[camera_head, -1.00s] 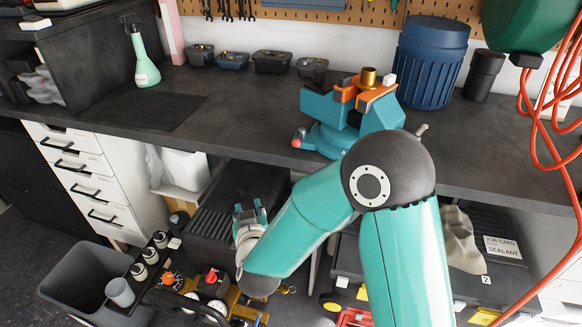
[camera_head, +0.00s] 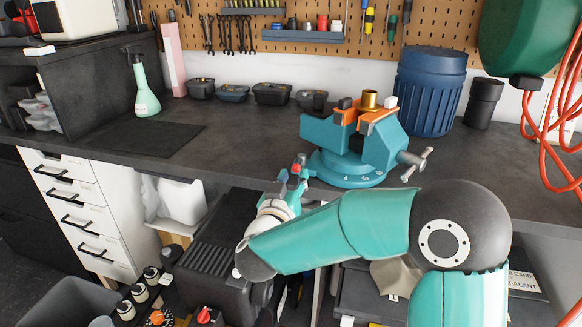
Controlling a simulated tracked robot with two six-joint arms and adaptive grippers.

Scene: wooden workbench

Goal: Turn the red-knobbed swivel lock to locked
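The teal bench vise (camera_head: 352,150) stands on its round swivel base (camera_head: 350,172) on the dark worktop. The red knob (camera_head: 297,168) of the swivel lock is at the left front of this base, near the worktop's edge. My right gripper (camera_head: 293,172) is at the knob, with its fingertips on either side of it. The fingers partly cover the knob and its lever, so I cannot tell whether they press on it or stand clear. The lock's exact angle is not readable. My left gripper is not in view.
A brass cylinder (camera_head: 369,98) sits in the vise jaws. The vise handle (camera_head: 416,163) sticks out at right. A blue ribbed bin (camera_head: 430,90) and dark cup (camera_head: 484,103) stand behind. A green spray bottle (camera_head: 145,92) is at left.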

